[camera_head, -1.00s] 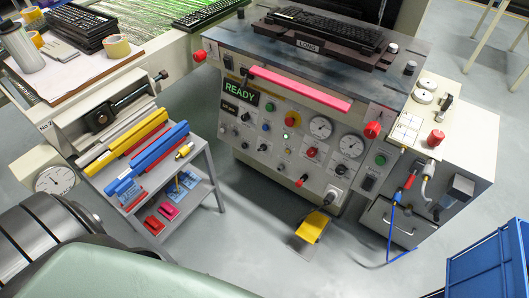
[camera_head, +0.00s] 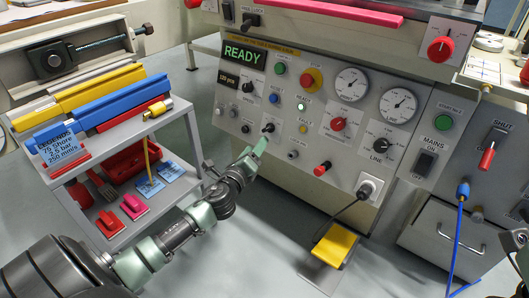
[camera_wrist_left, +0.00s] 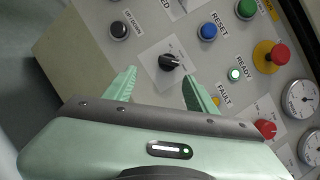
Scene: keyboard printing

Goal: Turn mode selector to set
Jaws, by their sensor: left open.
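A black rotary selector on a white plate (camera_wrist_left: 171,62) stands on the cream machine panel; its lettering is too small to read, so I take it as the mode selector. In the head view this selector (camera_head: 268,128) sits low on the panel, right of a small black button. My left gripper (camera_head: 258,148) is just in front of and below it. In the left wrist view, the open green fingers (camera_wrist_left: 160,80) point at the panel with the knob between and slightly beyond their tips. Nothing is held.
Near the selector are a blue reset button (camera_head: 274,98), a lit green lamp (camera_head: 302,105), a yellow fault lamp (camera_head: 303,128) and a red emergency stop (camera_head: 312,79). A grey shelf cart (camera_head: 180,120) stands left of my arm. A yellow pedal (camera_head: 336,246) is on the floor.

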